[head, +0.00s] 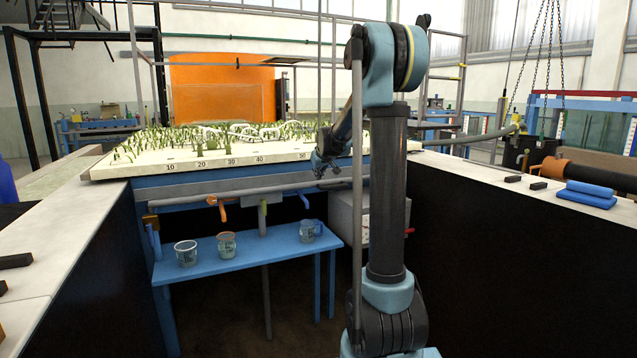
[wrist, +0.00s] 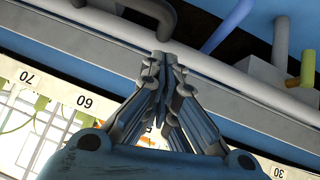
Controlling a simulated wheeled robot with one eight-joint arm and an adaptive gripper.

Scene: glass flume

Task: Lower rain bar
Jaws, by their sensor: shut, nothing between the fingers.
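My gripper (head: 328,168) is at the front edge of the planted flume bed, just right of the mark 50. In the wrist view the gripper (wrist: 164,62) has its fingers together, with nothing between them. Its tips overlap the grey front rail and pale pipe (wrist: 215,70); I cannot tell whether they touch. The flume bed (head: 215,162) is a pale slab with a numbered scale and green plants. I cannot pick out the rain bar for certain; thin grey posts and bars (head: 134,60) rise over the bed.
A blue bench (head: 245,262) below the bed carries several beakers (head: 186,252). Coloured valve handles (head: 214,203) hang under the front pipe. Pale-topped counters stand left (head: 60,215) and right (head: 470,180). Blue folded cloths (head: 585,195) lie on the right counter.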

